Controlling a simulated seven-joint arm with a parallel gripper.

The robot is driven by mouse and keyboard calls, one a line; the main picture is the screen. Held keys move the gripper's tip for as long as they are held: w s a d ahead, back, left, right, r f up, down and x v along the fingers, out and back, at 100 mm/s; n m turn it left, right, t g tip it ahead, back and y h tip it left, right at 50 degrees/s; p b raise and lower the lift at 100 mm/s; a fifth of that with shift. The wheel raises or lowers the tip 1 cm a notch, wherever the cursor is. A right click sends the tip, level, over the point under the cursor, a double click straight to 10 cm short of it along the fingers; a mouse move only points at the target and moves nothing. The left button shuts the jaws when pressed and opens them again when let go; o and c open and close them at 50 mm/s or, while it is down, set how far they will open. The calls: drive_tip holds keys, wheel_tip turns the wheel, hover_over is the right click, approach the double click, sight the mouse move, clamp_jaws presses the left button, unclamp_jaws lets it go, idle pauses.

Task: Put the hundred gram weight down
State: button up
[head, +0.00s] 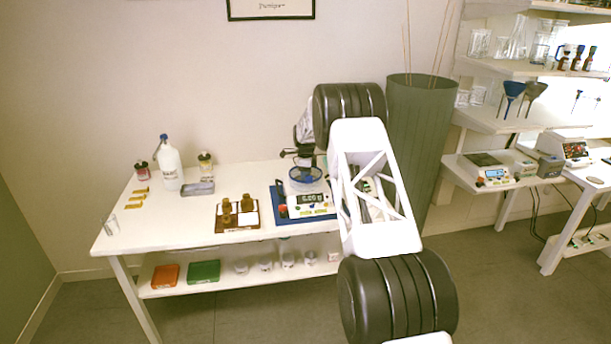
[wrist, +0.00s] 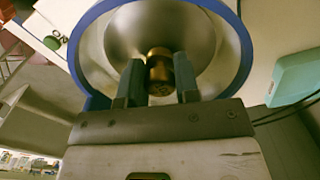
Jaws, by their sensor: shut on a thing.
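The hundred gram weight (wrist: 160,72) is a small brass cylinder. In the wrist view my gripper (wrist: 159,80) is shut on it, one finger on each side. Behind it is the round metal pan with a blue rim (wrist: 240,50); I cannot tell whether the weight touches the pan. In the head view my gripper (head: 305,160) is over the blue-rimmed pan of the balance (head: 309,199), which has a lit display. The weight cannot be made out in the head view.
Brass weights (head: 227,212) stand on a brown tray (head: 229,228) left of the balance. The table's front left (head: 150,230) is clear. A tall green bin (head: 414,150) stands right of the table.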

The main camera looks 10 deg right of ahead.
drive_tip(key=shift+f, duration=0.15)
drive_tip(key=o, duration=0.8)
drive_tip(key=shift+o, duration=0.2)
wheel_tip(320, 180, up, 12)
idle(0.4)
idle(0.4)
drive_tip(key=shift+r, duration=0.2)
